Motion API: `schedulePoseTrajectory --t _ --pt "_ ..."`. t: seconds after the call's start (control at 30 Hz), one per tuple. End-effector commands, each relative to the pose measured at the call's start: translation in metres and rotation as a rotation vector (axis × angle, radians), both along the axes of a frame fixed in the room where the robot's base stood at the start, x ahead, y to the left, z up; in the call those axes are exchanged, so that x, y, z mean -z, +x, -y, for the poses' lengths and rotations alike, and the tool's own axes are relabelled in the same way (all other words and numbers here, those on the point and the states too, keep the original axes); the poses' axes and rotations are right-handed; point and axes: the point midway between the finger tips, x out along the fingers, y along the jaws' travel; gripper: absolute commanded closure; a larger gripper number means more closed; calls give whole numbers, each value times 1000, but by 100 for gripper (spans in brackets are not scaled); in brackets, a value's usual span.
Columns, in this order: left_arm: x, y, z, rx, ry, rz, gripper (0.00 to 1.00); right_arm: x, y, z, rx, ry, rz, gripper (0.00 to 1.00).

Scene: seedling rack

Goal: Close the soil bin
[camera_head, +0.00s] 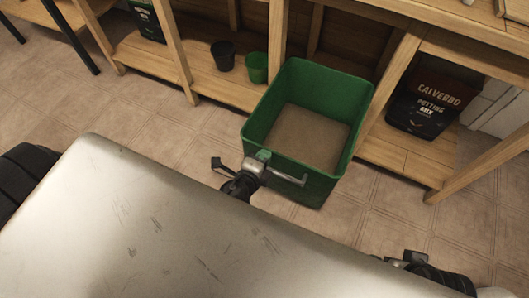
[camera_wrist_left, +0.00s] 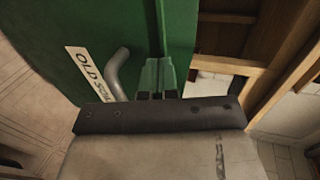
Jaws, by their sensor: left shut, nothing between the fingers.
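The soil bin (camera_head: 345,120) is a green open-topped drawer with brown soil (camera_head: 305,138) inside. It sticks out from under the wooden rack towards me. A grey bar handle (camera_head: 285,177) is on its front. My left gripper (camera_head: 265,157) is at the bin's front, by the left end of the handle. In the left wrist view its green fingers (camera_wrist_left: 157,75) are shut, with nothing between them, close against the green front (camera_wrist_left: 120,25). The handle (camera_wrist_left: 116,72) is left of the fingers, beside a label reading "OLD SOIL" in part (camera_wrist_left: 88,72). My right gripper (camera_head: 412,258) shows only partly at the bottom right.
The wooden rack (camera_head: 277,40) stands behind and beside the bin. Its low shelf holds a black pot (camera_head: 223,55), a green pot (camera_head: 256,68) and a dark potting mix bag (camera_head: 430,103). Tiled floor (camera_head: 140,110) is clear in front of the rack.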

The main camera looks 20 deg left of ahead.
Motion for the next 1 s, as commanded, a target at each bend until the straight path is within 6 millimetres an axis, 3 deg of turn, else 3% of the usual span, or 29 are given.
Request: schedulePoseTrajectory --t 0.47,0.63,0.77,1.0 --pt "0 7 0 0 0 0 100 -1 0 0 0 0 0 0" --pt "-1 18 1 0 -1 2 100 -2 0 0 0 0 1 0" --pt "-2 40 1 0 0 5 100 -3 0 0 -1 0 1 0" --pt "-1 112 4 0 0 7 100 1 0 0 0 0 1 0"
